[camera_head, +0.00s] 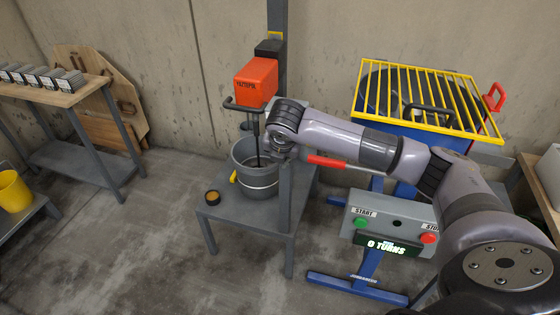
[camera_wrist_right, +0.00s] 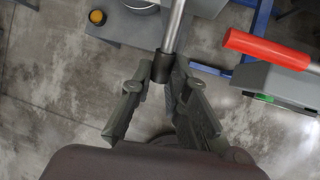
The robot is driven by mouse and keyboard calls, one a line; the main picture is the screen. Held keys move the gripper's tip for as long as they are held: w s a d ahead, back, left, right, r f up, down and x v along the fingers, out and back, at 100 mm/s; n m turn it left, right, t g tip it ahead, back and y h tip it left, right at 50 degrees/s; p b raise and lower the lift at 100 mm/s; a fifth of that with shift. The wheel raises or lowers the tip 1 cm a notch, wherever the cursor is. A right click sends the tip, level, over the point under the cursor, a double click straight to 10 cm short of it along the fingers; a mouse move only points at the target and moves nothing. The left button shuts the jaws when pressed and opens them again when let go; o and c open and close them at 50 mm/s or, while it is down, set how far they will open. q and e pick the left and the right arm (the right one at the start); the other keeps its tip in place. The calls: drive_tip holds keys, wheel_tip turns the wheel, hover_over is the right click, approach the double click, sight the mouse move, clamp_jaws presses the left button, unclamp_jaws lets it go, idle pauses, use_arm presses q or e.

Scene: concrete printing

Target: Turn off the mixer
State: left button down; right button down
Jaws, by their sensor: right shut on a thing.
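An orange mixer head (camera_head: 256,82) with a black handle hangs on a grey post, its shaft going down into a grey bucket (camera_head: 256,180). A blue machine (camera_head: 400,118) with a yellow grate stands right of it. Its grey control box (camera_head: 392,224) has a green START button (camera_head: 361,222), a red STOP button (camera_head: 428,238) and a display reading "0 TURNS". My right gripper (camera_wrist_right: 160,75) is shut around a dark-sleeved metal rod (camera_wrist_right: 174,25); what the rod belongs to is unclear. In the head view, my right arm reaches left to the mixer stand, its fingers mostly hidden.
A red-handled bar (camera_head: 326,161) lies close right of my right gripper; its red grip also shows in the wrist view (camera_wrist_right: 265,50). A wooden-topped bench (camera_head: 55,93) is at left. The floor between is clear.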

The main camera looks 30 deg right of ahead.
drive_tip(key=shift+f, duration=0.1)
idle(0.3)
drive_tip(key=c, duration=1.5)
unclamp_jaws()
drive_tip(key=shift+c, duration=0.2)
drive_tip(key=v, duration=1.2)
drive_tip(key=shift+a, duration=0.1)
